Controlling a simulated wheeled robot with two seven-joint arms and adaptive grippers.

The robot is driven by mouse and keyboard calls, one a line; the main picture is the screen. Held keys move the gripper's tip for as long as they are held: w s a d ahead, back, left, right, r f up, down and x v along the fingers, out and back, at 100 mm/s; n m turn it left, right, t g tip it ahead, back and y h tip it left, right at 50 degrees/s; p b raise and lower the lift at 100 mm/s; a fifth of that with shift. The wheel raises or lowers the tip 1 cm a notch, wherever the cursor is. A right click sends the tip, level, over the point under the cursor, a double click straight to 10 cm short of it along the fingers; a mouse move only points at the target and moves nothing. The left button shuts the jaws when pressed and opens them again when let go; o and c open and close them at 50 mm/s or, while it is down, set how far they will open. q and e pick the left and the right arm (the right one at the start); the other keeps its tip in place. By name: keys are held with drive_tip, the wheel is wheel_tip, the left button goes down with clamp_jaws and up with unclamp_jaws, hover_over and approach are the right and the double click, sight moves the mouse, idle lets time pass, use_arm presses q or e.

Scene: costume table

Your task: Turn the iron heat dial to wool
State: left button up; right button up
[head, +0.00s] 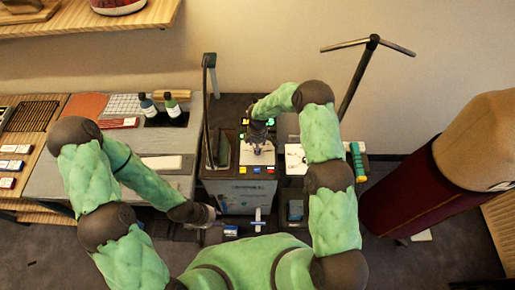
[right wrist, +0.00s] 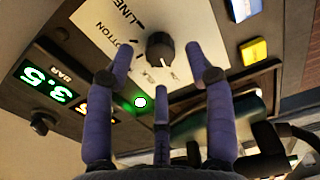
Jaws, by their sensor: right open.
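The heat dial (right wrist: 160,48) is a dark round knob on a pale label plate (right wrist: 95,22) in the right wrist view. LINEN and a partly covered COTTON can be read; other marks below the knob are too small to read. My right gripper (right wrist: 157,56) is open, with its purple fingertips on either side of the dial; I cannot tell whether they touch it. In the head view my right gripper (head: 258,143) is over the control panel of the ironing station (head: 245,187) and hides the dial. My left gripper (head: 207,214) is low, left of the station; its jaws are unclear.
The panel also carries a green 3.5 BAR display (right wrist: 48,80), a lit green lamp (right wrist: 140,101), a black knob (right wrist: 42,122) and a yellow button (right wrist: 253,51). Bottles (head: 172,107) stand on the left table. A dark red dress form (head: 420,185) stands at the right.

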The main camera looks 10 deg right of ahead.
drive_tip(key=shift+f, duration=1.55)
clamp_jaws()
